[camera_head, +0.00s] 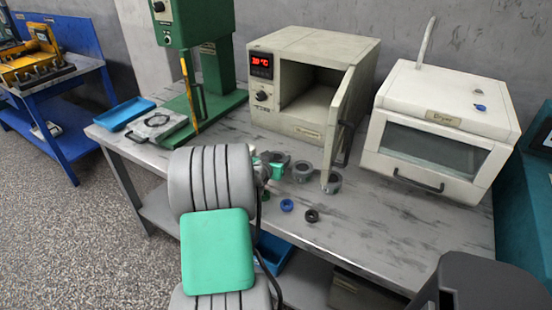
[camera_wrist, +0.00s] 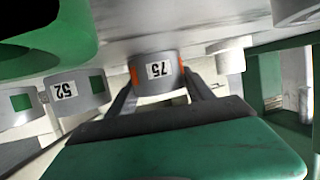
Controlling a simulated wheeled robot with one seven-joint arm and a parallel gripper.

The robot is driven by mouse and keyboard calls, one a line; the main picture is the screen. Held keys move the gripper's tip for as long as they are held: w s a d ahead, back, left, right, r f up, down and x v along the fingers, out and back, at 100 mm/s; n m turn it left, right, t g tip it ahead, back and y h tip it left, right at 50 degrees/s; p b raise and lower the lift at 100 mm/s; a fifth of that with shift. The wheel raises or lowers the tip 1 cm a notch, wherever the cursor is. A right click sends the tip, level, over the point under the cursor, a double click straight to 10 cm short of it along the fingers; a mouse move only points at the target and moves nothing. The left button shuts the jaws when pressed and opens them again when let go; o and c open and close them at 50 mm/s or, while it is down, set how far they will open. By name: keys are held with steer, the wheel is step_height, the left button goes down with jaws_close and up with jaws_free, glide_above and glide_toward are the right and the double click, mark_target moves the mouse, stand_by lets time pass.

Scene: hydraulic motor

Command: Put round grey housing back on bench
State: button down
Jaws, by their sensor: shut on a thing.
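In the wrist view, which looks upside down, my gripper (camera_wrist: 160,84) is shut around a round grey housing (camera_wrist: 170,70) with a white label reading 75 and orange patches at its sides. The housing is close to the grey bench top (camera_wrist: 130,30); I cannot tell whether it touches it. In the head view my gripper is mostly hidden behind my arm, at the bench's front part (camera_head: 240,190), so I cannot make out the held housing there.
Other grey housings (camera_head: 302,171) (camera_head: 332,182) stand by the open oven door (camera_head: 342,125). One labelled 52 (camera_wrist: 78,90) shows beside the held one. A blue ring (camera_head: 287,205) and a dark ring (camera_head: 312,215) lie near the front edge. A green press (camera_head: 220,75) and dryer (camera_head: 440,130) flank the oven.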

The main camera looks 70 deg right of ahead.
steer(key=shift+c, duration=2)
jaws_free()
steer(key=shift+r+p, duration=0.3)
steer(key=shift+p, duration=0.1)
steer(key=v, duration=1.2)
steer(key=shift+s+f, duration=0.1)
steer(key=shift+f, duration=0.05)
steer(key=w+a+n+t+y, duration=0.1)
steer(key=w+a, duration=0.2)
steer(key=w+a+f+n+t+y, duration=0.1)
steer(key=w+a, duration=0.2)
steer(key=w+a+f+n+y, duration=0.1)
steer(key=w+a, duration=0.2)
steer(key=w, duration=0.1)
steer(key=shift+a+f+t+y, duration=0.1)
steer(key=shift+a+t+y, duration=0.1)
steer(key=shift+t+y, duration=0.15)
steer(key=w+a+f+n+y, duration=0.1)
steer(key=w+a+n+y, duration=0.3)
steer(key=a, duration=1)
steer(key=w+a+f+n+y, duration=0.1)
steer(key=a+n+y, duration=0.4)
steer(key=a, duration=0.8)
steer(key=s+a+n+g+y, duration=0.1)
steer(key=s+a+n, duration=0.4)
steer(key=a, duration=0.6)
steer(key=shift+s+a+r+n, duration=0.3)
steer(key=shift+r+n, duration=0.1)
steer(key=shift+n, duration=0.1)
